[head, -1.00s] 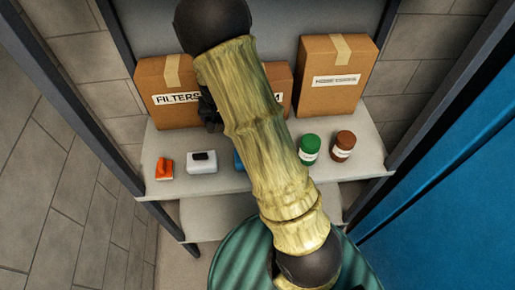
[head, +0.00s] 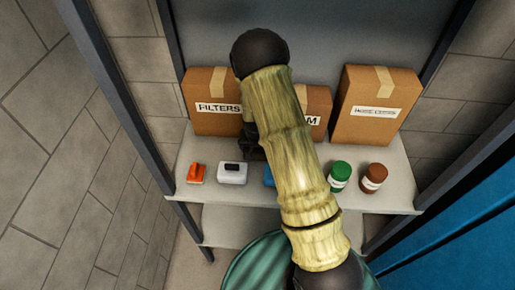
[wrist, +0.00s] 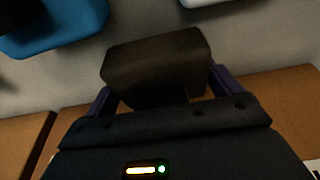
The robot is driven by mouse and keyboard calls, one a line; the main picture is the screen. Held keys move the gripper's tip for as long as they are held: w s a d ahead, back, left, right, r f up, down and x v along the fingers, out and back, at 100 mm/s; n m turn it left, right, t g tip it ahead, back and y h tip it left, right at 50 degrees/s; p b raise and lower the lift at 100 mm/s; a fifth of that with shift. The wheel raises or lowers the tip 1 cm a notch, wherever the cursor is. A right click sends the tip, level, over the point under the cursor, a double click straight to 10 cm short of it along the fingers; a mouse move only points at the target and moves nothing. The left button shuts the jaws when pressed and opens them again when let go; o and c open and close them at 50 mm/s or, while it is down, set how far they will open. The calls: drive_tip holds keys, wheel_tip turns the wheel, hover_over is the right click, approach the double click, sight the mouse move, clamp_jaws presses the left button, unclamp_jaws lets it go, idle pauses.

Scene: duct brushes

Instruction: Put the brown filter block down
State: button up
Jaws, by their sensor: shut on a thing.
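The brown filter block (wrist: 155,62) is a dark brown block with rounded edges. In the wrist view it sits between the two fingers of my gripper (wrist: 160,88), which is shut on it. The grey shelf surface shows behind it; I cannot tell whether the block touches the shelf. In the head view my gripper (head: 251,140) is a dark shape in front of the cardboard boxes, partly behind my arm. The block cannot be made out there.
A white case (head: 232,173) and an orange item (head: 196,173) stand left on the shelf (head: 398,190). A blue item (head: 268,176) is partly behind my arm. Green (head: 340,176) and brown (head: 373,178) jars stand right. Boxes labelled FILTERS (head: 205,88) and others line the back.

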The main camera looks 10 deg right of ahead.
sight(257, 152)
drive_tip(key=shift+f, duration=0.75)
drive_tip(key=shift+f, duration=0.15)
drive_tip(key=o, duration=0.8)
drive_tip(key=b+v, duration=0.2)
drive_tip(key=v, duration=0.9)
drive_tip(key=shift+b, duration=0.3)
drive_tip(key=shift+s+r, duration=0.2)
drive_tip(key=shift+r, duration=0.45)
